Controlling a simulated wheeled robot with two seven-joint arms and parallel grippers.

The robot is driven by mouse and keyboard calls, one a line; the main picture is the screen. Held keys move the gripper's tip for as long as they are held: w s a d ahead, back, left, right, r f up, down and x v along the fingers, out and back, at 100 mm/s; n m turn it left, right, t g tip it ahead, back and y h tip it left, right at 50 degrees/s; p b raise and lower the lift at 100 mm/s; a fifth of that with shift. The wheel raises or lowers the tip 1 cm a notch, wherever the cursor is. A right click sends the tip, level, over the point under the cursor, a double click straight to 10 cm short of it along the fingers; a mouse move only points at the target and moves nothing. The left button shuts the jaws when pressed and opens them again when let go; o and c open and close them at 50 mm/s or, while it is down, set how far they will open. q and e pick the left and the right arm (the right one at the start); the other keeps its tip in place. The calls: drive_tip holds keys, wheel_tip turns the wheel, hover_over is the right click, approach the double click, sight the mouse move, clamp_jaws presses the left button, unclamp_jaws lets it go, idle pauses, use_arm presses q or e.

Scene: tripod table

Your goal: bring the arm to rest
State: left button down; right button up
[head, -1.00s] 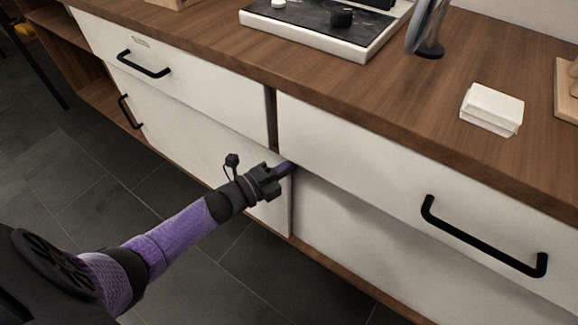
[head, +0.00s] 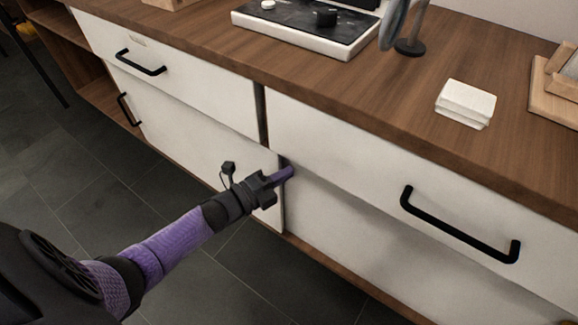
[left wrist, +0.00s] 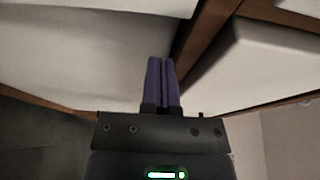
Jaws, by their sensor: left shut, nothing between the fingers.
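My left arm comes in from the lower left in the head view. Its gripper (head: 284,175) is in front of the white cabinet, near the gap between the left lower door and the right drawer. The two purple fingers (left wrist: 162,82) are together with nothing between them, as the left wrist view shows. I cannot tell whether the fingertips touch the cabinet. My right gripper is not in view.
The right drawer (head: 330,150) has a black handle (head: 455,228). The left drawer (head: 190,85) and lower door (head: 180,140) also have handles. White blocks (head: 466,101) and a black-topped device (head: 295,28) sit on the wooden countertop (head: 390,105). Dark floor tiles (head: 90,185) lie open at left.

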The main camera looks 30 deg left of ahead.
use_arm(q)
drive_tip(key=p+v, duration=0.2)
drive_tip(key=v, duration=0.5)
drive_tip(key=s+f+n+g+y, duration=0.7)
drive_tip(key=s+f+n+g, duration=0.45)
drive_tip(key=s+f, duration=1)
drive_tip(key=s+d+f+n+g, duration=0.25)
drive_tip(key=s+n, duration=0.25)
drive_tip(key=s, duration=0.8)
drive_tip(key=s+d+n+g, duration=0.25)
drive_tip(key=s+g, duration=0.25)
drive_tip(key=s, duration=0.6)
drive_tip(key=w+r+t+p, duration=0.1)
drive_tip(key=w+r+p, duration=0.1)
drive_tip(key=r+p, duration=0.8)
drive_tip(key=w+r+p, duration=0.3)
drive_tip(key=r+p, duration=0.7)
drive_tip(key=p, duration=0.2)
drive_tip(key=shift+r+n+t+y, duration=0.25)
drive_tip(key=shift+n+t+y, duration=0.05)
drive_tip(key=shift+t, duration=0.1)
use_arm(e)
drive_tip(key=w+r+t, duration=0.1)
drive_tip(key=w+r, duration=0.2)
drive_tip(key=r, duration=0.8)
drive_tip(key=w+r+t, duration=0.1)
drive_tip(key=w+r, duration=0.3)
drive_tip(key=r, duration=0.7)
